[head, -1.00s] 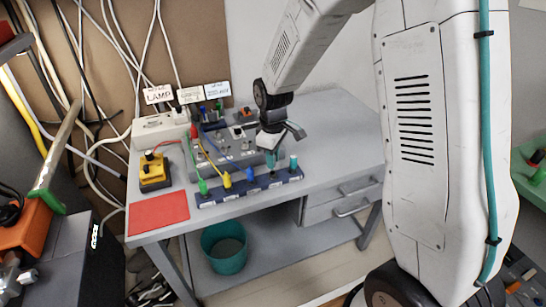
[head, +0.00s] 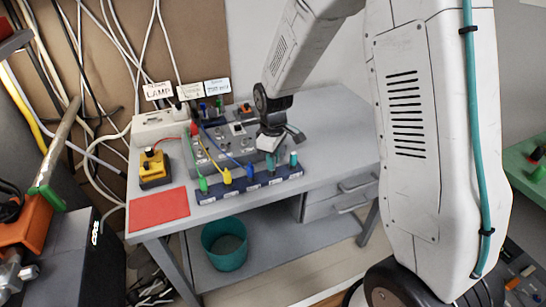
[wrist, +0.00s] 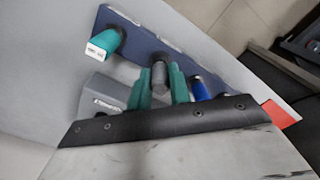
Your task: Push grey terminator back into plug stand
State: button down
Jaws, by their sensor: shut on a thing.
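The plug stand (head: 247,191) is a long dark-blue strip at the front edge of the grey table. It also shows in the wrist view (wrist: 135,38). My gripper (head: 271,164) is over the right part of the stand. In the wrist view my gripper (wrist: 160,85) has its green fingers shut on the grey terminator (wrist: 158,76), a dark-grey cylinder at the stand. Its lower end is hidden, so how deep it sits cannot be told. A teal plug (wrist: 105,42) with a white end stands on one side, a blue plug (wrist: 200,88) on the other.
Green (head: 203,185), yellow (head: 227,177) and blue plugs with cables stand along the stand's left part. Behind is a grey control panel (head: 205,152). A yellow box (head: 154,170) and a red mat (head: 159,210) lie left. The table's right side is clear.

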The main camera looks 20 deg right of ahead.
jog(key=shift+f, duration=0.45)
jog(key=c, duration=1.2)
grip_release()
jog(key=shift+r, duration=0.1)
notch_tip(320, 180, up, 8)
jog(key=shift+f, duration=0.15)
jog(key=s+d+r+m, duration=0.1)
jog(key=s+r+m, duration=0.2)
jog(key=s, duration=0.7)
jog(key=s+d+r+m+t, duration=0.1)
jog(key=s+r+m, duration=0.2)
jog(key=s+r, duration=0.5)
jog(key=s+d+r+m, duration=0.1)
jog(key=s+r+m, duration=0.2)
jog(key=s, duration=0.9)
notch_tip(320, 180, up, 2)
jog(key=shift+r, duration=0.25)
